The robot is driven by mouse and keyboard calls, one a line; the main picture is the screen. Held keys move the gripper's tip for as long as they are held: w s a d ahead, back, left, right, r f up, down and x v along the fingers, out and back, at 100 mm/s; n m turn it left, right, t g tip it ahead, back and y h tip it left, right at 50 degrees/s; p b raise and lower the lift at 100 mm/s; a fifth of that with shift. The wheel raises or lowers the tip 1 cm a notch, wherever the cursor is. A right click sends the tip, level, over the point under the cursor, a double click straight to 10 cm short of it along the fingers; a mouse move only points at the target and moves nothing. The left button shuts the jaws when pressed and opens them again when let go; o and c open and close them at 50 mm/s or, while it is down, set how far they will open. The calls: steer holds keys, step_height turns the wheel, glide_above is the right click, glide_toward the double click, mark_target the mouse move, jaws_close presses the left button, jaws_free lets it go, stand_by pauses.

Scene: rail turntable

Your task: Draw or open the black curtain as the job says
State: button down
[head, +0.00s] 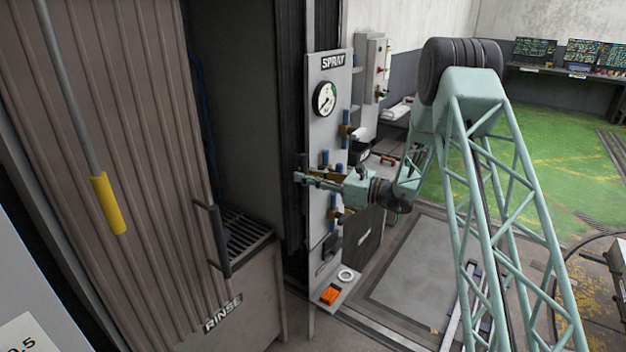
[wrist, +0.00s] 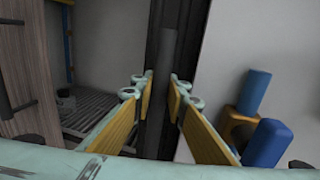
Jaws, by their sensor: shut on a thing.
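The black curtain (head: 290,110) hangs bunched in dark vertical folds in the head view, between the rinse bay and the SPRAY panel. My gripper (head: 301,178) reaches in from the right past the panel, its tips at the curtain's edge. In the wrist view my gripper (wrist: 158,82) has its yellow-padded fingers on either side of a dark upright handle (wrist: 167,58) and is shut on it. The handle stands against the dark strip of the curtain. Contact at the pads is partly hidden by the fingers.
The SPRAY panel (head: 325,215), with a gauge and blue-handled valves, stands close beside my gripper. A brown pleated RINSE curtain (head: 110,150) with a black handle (head: 219,240) hangs at left. A dark grate (head: 248,232) lies in the bay. Green floor at right is mostly clear.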

steer(key=shift+w+d+r, duration=0.1)
steer(key=shift+w, duration=0.05)
steer(key=c, duration=2.6)
jaws_free()
steer(key=shift+w+d, duration=0.1)
steer(key=shift+d, duration=0.05)
steer(key=shift+o, duration=0.2)
steer(key=v, duration=0.8)
